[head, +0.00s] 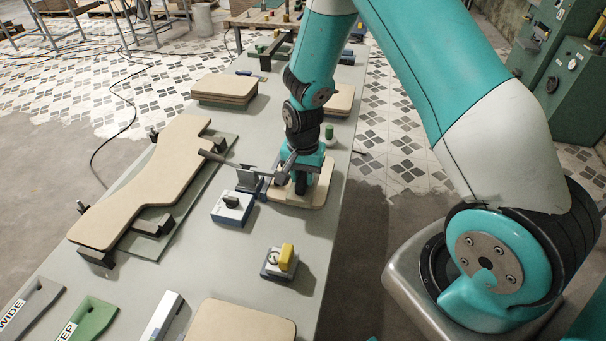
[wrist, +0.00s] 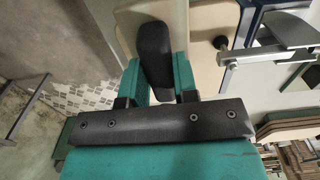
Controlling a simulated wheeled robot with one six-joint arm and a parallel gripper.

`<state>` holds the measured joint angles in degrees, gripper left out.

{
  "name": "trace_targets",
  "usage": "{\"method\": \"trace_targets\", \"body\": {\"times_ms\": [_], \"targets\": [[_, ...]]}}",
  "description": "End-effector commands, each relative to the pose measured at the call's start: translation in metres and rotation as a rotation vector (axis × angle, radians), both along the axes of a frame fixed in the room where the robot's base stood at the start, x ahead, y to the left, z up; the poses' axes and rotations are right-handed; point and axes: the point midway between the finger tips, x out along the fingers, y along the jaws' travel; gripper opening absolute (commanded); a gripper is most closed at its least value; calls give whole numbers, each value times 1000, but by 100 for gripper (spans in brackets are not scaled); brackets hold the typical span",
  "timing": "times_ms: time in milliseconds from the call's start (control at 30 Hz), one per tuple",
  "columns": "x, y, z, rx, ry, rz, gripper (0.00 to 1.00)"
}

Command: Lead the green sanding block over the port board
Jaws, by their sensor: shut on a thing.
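My gripper (head: 298,184) points down at a small pale board (head: 319,191) near the table's right edge. In the wrist view my gripper (wrist: 158,85) is shut on a dark upright handle (wrist: 154,50). The base under the handle is hidden, so I cannot tell whether this is the green sanding block. A long curved pale board (head: 150,175) lies on supports at the left. No label shows which board is the port board. A blue-based block with a dark knob (head: 232,207) sits between my gripper and the curved board.
A grey metal bracket (head: 250,179) stands close left of my gripper; it also shows in the wrist view (wrist: 275,53). A yellow-handled block (head: 280,262) sits nearer. A green-topped peg (head: 329,133) and stacked boards (head: 224,89) are farther back. Labelled tools lie at the front left.

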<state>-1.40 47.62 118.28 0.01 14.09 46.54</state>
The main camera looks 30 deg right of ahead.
Motion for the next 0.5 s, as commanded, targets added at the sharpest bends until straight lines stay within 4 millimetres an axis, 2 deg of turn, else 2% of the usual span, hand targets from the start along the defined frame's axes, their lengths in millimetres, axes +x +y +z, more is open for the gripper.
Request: {"method": "trace_targets", "body": {"times_ms": [500], "targets": [[0,0,55,0,-1,0,3]]}}
